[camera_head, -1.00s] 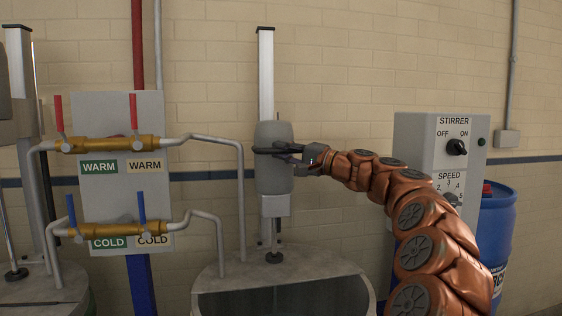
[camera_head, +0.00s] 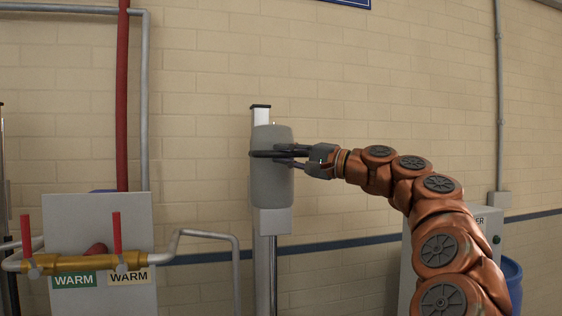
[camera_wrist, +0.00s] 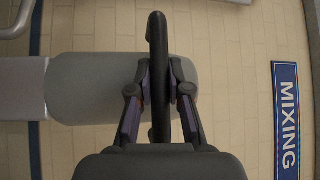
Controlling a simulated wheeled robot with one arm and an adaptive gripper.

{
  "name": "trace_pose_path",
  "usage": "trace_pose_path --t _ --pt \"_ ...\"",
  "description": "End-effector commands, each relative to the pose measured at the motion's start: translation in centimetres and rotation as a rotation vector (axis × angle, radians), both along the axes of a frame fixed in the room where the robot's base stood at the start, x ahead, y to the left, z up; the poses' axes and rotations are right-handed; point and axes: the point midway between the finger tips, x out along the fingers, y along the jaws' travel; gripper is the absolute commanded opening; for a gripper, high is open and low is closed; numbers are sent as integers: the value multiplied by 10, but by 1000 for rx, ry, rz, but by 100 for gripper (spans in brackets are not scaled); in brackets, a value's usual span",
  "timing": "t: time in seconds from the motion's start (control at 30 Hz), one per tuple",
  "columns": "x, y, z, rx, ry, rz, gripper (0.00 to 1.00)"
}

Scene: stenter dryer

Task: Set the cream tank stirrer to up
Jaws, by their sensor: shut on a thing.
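The stirrer's grey motor head (camera_head: 272,180) sits near the top of its upright metal rail (camera_head: 262,115) in the head view. A short bit of rail shows above it. A dark handle ring (camera_head: 268,154) goes around the head. My gripper (camera_head: 296,157) reaches in from the right and is shut on this ring. In the wrist view, the two fingers of my gripper (camera_wrist: 159,100) close on the dark handle ring (camera_wrist: 158,60) from both sides, with the grey head (camera_wrist: 85,88) behind. The tank is out of view.
A valve panel (camera_head: 135,212) with red levers and pipes stands at the left. A grey control box (camera_head: 405,268) is partly hidden behind my arm at the right, with a blue drum (camera_head: 512,280) beside it. The wall around the rail's top is clear.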

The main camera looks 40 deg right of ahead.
Motion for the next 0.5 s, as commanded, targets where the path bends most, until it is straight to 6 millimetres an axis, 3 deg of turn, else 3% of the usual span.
trace_pose_path --t 0.47,0.5 --pt "-4 -1 10 1 -6 -4 0" --pt "-4 -1 11 1 -7 -5 18"
